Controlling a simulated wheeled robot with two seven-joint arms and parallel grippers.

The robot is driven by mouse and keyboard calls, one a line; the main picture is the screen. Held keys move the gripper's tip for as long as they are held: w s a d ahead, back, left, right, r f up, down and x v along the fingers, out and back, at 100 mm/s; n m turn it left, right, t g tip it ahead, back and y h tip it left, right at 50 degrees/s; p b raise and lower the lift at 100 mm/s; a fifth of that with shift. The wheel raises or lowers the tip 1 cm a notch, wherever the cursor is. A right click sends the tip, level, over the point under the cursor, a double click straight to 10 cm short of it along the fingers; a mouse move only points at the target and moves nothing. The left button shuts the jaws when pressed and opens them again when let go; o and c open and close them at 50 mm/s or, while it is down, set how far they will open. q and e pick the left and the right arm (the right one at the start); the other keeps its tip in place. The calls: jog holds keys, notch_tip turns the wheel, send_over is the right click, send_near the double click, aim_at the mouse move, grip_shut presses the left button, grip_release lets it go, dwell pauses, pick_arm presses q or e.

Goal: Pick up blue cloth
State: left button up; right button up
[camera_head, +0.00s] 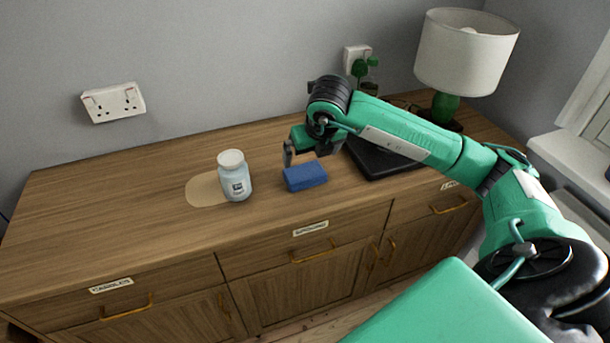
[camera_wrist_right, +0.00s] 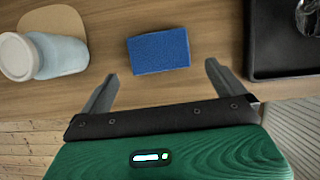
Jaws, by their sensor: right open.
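The blue cloth (camera_head: 306,177) is a small folded block lying on the wooden cabinet top, right of the white-capped jar. It also shows in the right wrist view (camera_wrist_right: 159,51), beyond and between the two fingertips. My right gripper (camera_head: 306,150) is above the cabinet top, by the cloth's back edge in the head view. In the right wrist view its fingers (camera_wrist_right: 158,82) are spread apart with nothing between them, and the cloth appears clear of both. My left gripper is not in view.
A jar (camera_head: 235,178) stands left of the cloth beside a tan oval patch (camera_head: 206,190). A black tray (camera_head: 380,160) lies right of the cloth. A lamp (camera_head: 465,55) stands at the back right. The cabinet's left top is clear.

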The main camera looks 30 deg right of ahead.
aim_at(305, 171)
jog(key=x, duration=0.3)
jog(key=shift+f, duration=0.2)
jog(key=x, duration=0.4)
jog(key=shift+w+f+p, duration=0.15)
jog(key=shift+f+p, duration=0.15)
jog(key=shift+p, duration=0.05)
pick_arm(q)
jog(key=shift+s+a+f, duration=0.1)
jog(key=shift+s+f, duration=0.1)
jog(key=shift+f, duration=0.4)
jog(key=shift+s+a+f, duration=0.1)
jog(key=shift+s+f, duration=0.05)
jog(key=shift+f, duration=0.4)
pick_arm(e)
jog(key=c, duration=0.6)
